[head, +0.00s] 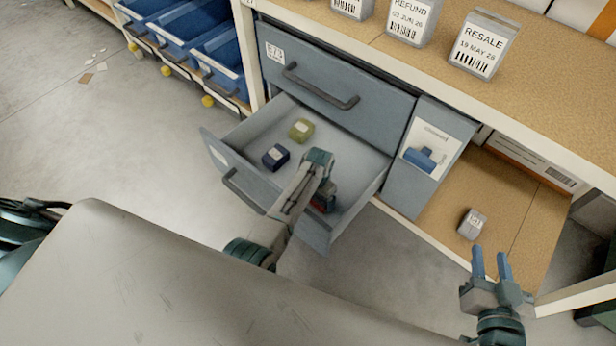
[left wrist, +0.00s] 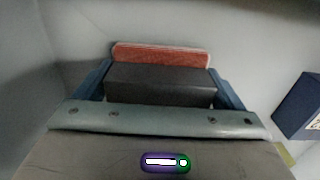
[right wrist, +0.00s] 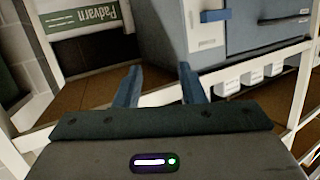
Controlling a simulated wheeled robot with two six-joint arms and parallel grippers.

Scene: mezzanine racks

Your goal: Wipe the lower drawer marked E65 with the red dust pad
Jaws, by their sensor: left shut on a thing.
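The lower drawer (head: 345,231) is pulled open below a shut drawer marked E73 (head: 330,78). The label on its front is too small to read. Inside lie a dark blue box (head: 276,157) and a green box (head: 301,129). My left gripper (head: 326,190) reaches down into the drawer's right part, shut on the dust pad. The pad shows a dark grip (left wrist: 160,84) and a red face (left wrist: 160,54) in the left wrist view; whether it touches the drawer floor is unclear. My right gripper (head: 490,264) is open and empty, outside the unit at the right.
A small grey box (head: 472,223) sits on the brown lower shelf (head: 512,205). Labelled grey boxes, one marked RESALE (head: 483,45), stand on the shelf above. Blue bins (head: 219,55) are at the left.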

